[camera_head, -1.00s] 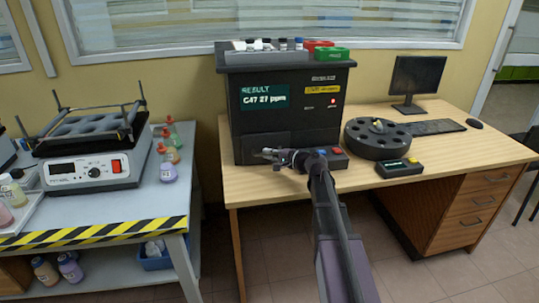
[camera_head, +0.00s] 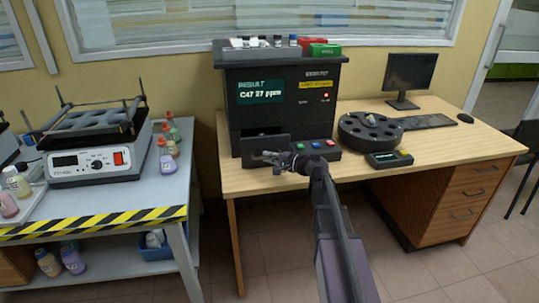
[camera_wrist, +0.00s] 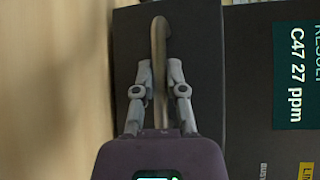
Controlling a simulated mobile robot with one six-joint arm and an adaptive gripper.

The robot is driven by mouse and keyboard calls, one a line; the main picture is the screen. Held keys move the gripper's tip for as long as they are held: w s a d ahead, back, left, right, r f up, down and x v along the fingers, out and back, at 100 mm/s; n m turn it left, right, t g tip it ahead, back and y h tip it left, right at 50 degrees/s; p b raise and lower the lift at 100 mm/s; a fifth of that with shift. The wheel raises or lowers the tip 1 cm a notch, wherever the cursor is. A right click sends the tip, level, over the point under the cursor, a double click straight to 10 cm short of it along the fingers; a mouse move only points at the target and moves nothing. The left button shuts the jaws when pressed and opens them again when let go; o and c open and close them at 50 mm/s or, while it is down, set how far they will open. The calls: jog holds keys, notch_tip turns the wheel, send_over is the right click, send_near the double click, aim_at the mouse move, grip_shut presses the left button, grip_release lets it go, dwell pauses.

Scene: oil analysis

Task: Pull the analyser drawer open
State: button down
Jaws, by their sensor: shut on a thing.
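The black analyser (camera_head: 300,105) stands on the wooden desk, its screen reading "C47 27 ppm". Its drawer front (camera_head: 252,148), low on the left side, stands out from the body, with a dark gap above it. My gripper (camera_head: 268,156) is at the drawer front in the head view. In the wrist view my gripper (camera_wrist: 160,80) is shut on the tan drawer handle (camera_wrist: 159,45), which lies between the two grey fingers. The drawer's inside is mostly hidden.
Coloured buttons (camera_head: 315,145) sit right of the drawer. A round black carousel (camera_head: 370,133) and a small keypad box (camera_head: 388,159) stand further right on the desk (camera_head: 250,183). The left bench (camera_head: 190,195) holds a shaker and bottles. The floor between is clear.

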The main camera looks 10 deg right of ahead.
jog(key=s, duration=0.7)
jog(key=shift+s, duration=0.2)
jog(key=c, duration=0.7)
grip_release()
